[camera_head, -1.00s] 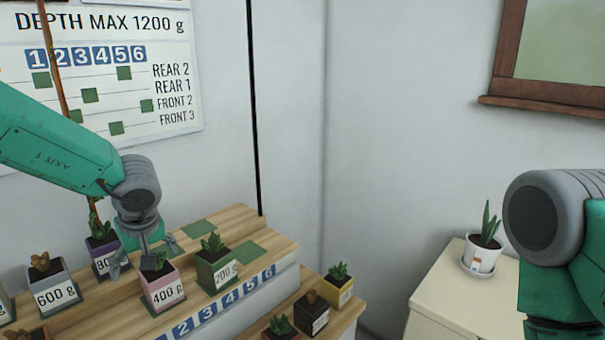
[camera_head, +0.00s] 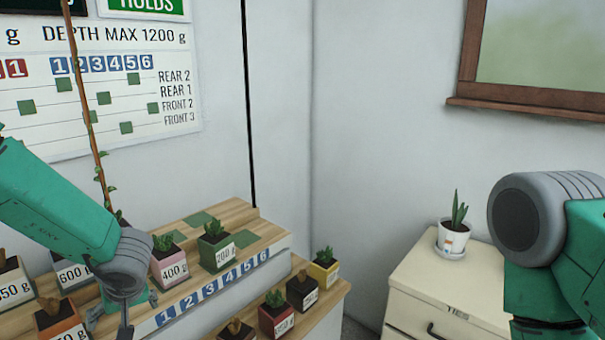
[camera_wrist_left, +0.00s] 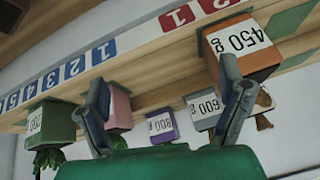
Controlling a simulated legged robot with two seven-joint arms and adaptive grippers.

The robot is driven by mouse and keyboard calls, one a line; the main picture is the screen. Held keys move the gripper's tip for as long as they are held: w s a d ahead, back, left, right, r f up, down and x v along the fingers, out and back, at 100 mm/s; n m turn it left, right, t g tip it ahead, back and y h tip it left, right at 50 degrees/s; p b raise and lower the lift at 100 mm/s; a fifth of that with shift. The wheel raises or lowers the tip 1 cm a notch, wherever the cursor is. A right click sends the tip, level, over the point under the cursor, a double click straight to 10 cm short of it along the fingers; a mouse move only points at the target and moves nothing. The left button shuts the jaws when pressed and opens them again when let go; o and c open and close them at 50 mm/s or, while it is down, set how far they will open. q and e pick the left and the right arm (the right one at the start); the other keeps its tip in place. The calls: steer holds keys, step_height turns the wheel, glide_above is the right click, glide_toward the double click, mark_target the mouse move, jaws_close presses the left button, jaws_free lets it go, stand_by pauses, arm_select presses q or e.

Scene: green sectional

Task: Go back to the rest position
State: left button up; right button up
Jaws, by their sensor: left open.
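My left gripper (camera_head: 110,310) is in front of the upper plant shelf (camera_head: 262,232), below and left of the pink 400 g pot (camera_head: 170,268). Its two fingers are spread and empty; the left wrist view (camera_wrist_left: 165,108) shows a gap between them. In that view, the shelf and pots appear upside down, with the orange 450 g pot (camera_wrist_left: 240,45) beside one finger and the pink pot (camera_wrist_left: 120,108) partly behind the other. My right arm enters at the right edge of the head view; its gripper is out of frame.
A green pot (camera_head: 214,252) stands right of the pink one. A grey 600 g pot (camera_head: 72,274) is partly behind my left arm. Several small pots, including a yellow one (camera_head: 324,274), stand on the lower step. A white plant pot (camera_head: 453,240) sits on a cream cabinet (camera_head: 440,285).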

arm_select(q)
steer(key=s+d+f+m+h, duration=0.15)
steer(key=s+f+m, duration=0.35)
steer(key=s+f, duration=0.9)
steer(key=s+d+f+m+g+h, duration=0.1)
steer(key=s+d+f+g+h, duration=0.1)
steer(key=s, duration=0.9)
steer(key=s+d+f+m+g+h, duration=0.1)
steer(key=s+d+f+m+h, duration=0.15)
steer(key=s, duration=0.75)
step_height(320, 180, down, 12)
steer(key=w+d+y+b, duration=0.1)
steer(key=w+b, duration=0.1)
steer(key=b, duration=1)
steer(key=shift+d+r, duration=0.15)
steer(key=shift+d, duration=0.25)
